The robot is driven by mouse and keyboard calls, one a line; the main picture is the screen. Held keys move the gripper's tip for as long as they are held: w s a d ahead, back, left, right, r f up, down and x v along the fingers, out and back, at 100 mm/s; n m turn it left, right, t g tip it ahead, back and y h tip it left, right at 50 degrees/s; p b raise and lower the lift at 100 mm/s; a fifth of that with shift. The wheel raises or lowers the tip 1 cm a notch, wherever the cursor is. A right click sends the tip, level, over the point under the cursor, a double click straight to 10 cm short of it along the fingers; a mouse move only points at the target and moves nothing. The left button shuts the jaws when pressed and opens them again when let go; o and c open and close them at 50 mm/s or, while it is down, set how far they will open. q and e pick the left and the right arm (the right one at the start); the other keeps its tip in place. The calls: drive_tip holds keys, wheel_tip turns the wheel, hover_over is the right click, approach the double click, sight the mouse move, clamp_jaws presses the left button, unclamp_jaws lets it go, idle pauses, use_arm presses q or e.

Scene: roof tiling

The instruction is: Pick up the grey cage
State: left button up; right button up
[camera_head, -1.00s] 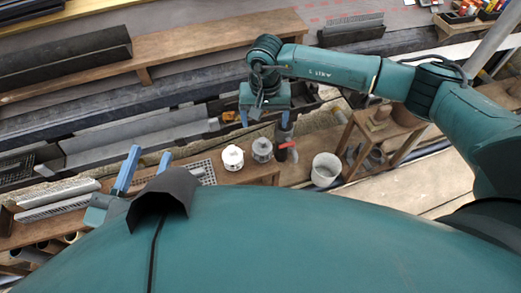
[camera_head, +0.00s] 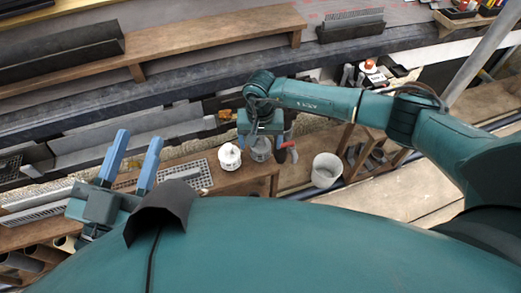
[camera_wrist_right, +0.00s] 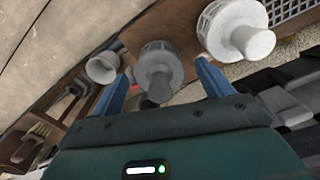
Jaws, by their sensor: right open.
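The grey cage (camera_head: 261,154) stands on the wooden bench, partly hidden under my right gripper (camera_head: 260,143). In the right wrist view the grey cage (camera_wrist_right: 158,66) shows as a ribbed round top with a narrower knob. It sits between the two blue fingers of my right gripper (camera_wrist_right: 161,72), which is open with nothing held. I cannot tell whether the fingers touch it. A similar white cage (camera_head: 229,157) stands just left of it, and also shows in the right wrist view (camera_wrist_right: 236,30). My left gripper (camera_head: 138,138) is open and empty at the lower left.
A red-handled tool (camera_head: 289,146) is close to the right of the grey cage. A light bucket (camera_head: 326,169) stands further right. A perforated grey tray (camera_head: 187,172) lies left of the white cage. Grey gutter lengths run behind the bench.

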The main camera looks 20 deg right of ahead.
drive_tip(key=c, duration=1.1)
